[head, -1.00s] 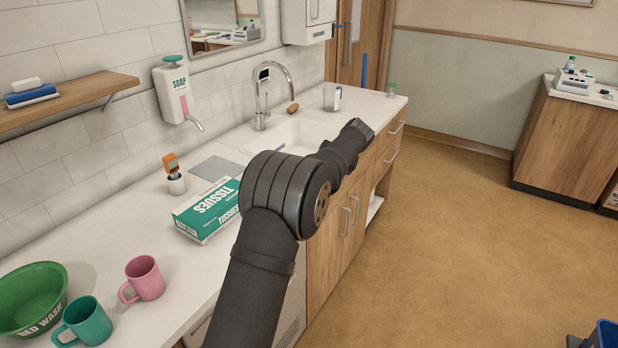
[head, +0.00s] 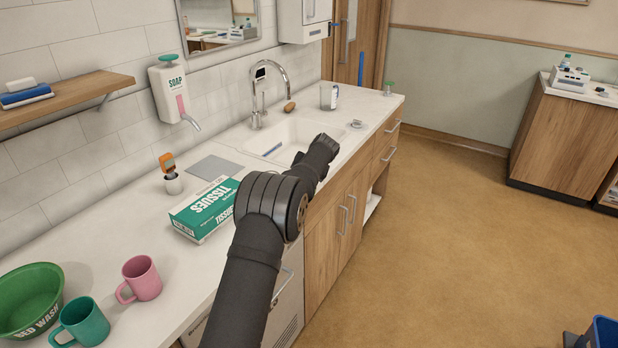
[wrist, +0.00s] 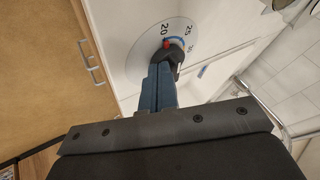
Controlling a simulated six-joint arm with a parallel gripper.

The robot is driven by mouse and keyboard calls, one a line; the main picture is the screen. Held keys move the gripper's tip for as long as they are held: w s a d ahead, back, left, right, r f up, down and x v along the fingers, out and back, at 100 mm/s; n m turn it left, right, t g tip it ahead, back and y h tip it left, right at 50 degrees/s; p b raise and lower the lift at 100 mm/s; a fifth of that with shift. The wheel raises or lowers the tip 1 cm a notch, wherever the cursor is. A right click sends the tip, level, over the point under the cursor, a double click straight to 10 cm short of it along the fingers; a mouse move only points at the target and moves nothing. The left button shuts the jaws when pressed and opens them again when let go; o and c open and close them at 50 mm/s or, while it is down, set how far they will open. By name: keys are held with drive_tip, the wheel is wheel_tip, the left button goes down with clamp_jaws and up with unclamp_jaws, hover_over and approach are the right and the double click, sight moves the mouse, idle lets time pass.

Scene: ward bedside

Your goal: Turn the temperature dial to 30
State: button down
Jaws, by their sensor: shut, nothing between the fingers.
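The temperature dial (wrist: 176,47) shows in the wrist view as a dark knob on a round pale plate marked 20, 25 and 30. A red mark on the dial sits near the 20, and a blue arc runs beside it. My gripper (wrist: 164,70) is shut, with nothing held. Its blue fingers point at the knob and overlap its lower part in the picture; I cannot tell whether they touch it. In the head view my dark arm reaches over the counter by the sink, its fingertips are hidden, and I cannot make out the dial for sure.
The white counter (head: 130,215) holds a tissue box (head: 205,208), a pink mug (head: 140,278), a teal mug (head: 82,322) and a green bowl (head: 25,300). The sink (head: 285,137) and tap (head: 257,100) are beside my arm.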

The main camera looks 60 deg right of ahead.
drive_tip(key=shift+w+a+m+h, duration=0.15)
drive_tip(key=shift+a+m+h, duration=0.2)
drive_tip(key=shift+m, duration=0.35)
idle(0.5)
drive_tip(key=shift+w+a, duration=0.35)
drive_tip(key=shift+w, duration=0.05)
drive_tip(key=shift+w+a, duration=0.4)
drive_tip(key=shift+w, duration=1.25)
idle(0.4)
